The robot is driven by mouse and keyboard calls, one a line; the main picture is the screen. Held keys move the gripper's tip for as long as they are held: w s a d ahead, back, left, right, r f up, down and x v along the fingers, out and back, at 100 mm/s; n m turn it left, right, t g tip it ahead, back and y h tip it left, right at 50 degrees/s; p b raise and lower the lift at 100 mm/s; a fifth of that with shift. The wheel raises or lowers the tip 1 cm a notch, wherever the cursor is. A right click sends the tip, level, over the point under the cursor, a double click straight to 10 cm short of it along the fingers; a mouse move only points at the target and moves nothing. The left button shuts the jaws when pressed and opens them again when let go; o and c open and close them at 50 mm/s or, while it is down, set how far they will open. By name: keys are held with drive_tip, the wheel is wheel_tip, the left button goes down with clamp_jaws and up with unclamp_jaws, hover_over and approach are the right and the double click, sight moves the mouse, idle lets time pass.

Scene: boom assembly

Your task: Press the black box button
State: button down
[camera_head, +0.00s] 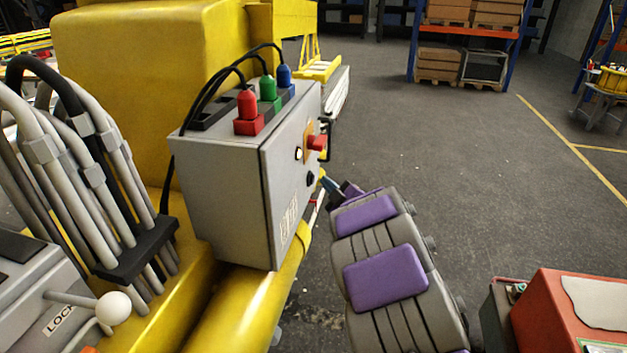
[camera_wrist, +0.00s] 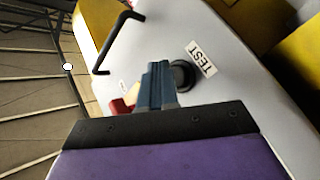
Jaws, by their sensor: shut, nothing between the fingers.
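The grey control box (camera_head: 225,185) stands on the yellow machine, with its side panel facing my arm. A small black button (camera_head: 310,178) is on that panel, below a red knob (camera_head: 317,142). In the wrist view, the round black button (camera_wrist: 183,75) sits beside a white TEST label (camera_wrist: 202,58). My gripper (camera_head: 328,184) is in front of the panel, near the button's height. In the wrist view its blue fingers (camera_wrist: 158,82) are together and empty, just left of the button and partly overlapping its edge. I cannot tell whether they touch it.
Red (camera_head: 247,105), green (camera_head: 267,88) and blue (camera_head: 284,75) cable plugs stand on the box top. A bent black handle (camera_wrist: 118,38) projects from the panel. Open floor lies behind my arm.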

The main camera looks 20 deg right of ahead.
drive_tip(key=shift+a, duration=0.1)
idle(0.5)
drive_tip(key=shift+w+a, duration=0.15)
drive_tip(key=shift+a, duration=0.15)
drive_tip(key=shift+w+a+b, duration=0.3)
drive_tip(key=shift+a+b, duration=0.1)
drive_tip(key=shift+b, duration=0.05)
idle(0.7)
drive_tip(key=shift+r, duration=0.1)
drive_tip(key=shift+s+d, duration=0.5)
drive_tip(key=shift+d, duration=0.25)
drive_tip(key=shift+s+d+p, duration=0.4)
drive_tip(key=shift+s+d, duration=0.3)
drive_tip(key=shift+d, duration=0.35)
drive_tip(key=shift+s+d+p, duration=0.4)
drive_tip(key=shift+s+d, duration=0.3)
drive_tip(key=shift+d, duration=0.3)
